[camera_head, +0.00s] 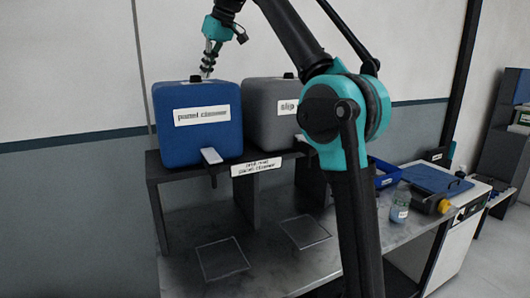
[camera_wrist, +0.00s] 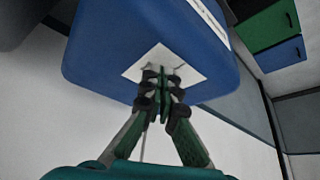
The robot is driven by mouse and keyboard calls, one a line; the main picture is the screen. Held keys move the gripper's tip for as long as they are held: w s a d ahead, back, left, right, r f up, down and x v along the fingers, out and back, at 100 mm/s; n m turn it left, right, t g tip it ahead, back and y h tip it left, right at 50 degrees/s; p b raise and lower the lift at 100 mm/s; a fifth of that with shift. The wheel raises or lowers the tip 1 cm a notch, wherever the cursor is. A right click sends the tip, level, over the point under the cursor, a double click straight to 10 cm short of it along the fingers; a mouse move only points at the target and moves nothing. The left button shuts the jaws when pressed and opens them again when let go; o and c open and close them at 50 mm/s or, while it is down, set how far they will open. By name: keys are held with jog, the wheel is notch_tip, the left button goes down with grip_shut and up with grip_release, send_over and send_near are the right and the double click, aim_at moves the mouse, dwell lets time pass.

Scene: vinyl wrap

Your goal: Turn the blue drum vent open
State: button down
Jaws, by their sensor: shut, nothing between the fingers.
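The blue drum (camera_head: 198,142), labelled "panel cleaner", stands on a dark raised stand. A small dark vent (camera_head: 196,78) shows on its top. My gripper (camera_head: 207,72) points down just above the drum's top, close by the vent. In the wrist view the blue drum (camera_wrist: 100,45) fills the upper part, with a white square patch (camera_wrist: 190,68) on the face towards me. My gripper (camera_wrist: 162,80) is shut there, with its fingertips together over the patch. The fingertips hide the vent in the wrist view, and I cannot tell whether they touch it.
A grey drum (camera_head: 262,110) stands close to the right of the blue one, partly behind my arm. A tap with a white lever (camera_head: 211,155) is on the blue drum's front. A bottle (camera_head: 400,203) and a blue tray (camera_head: 386,174) are on the bench at right.

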jog(key=shift+w+a+f, duration=0.1)
jog(key=shift+a, duration=0.25)
dwell(0.9)
jog(key=shift+s+a, duration=0.4)
jog(key=shift+s, duration=0.15)
dwell(0.6)
jog(key=shift+s+d, duration=0.15)
jog(key=shift+d, duration=0.05)
jog(key=shift+s+d, duration=0.1)
dwell(0.4)
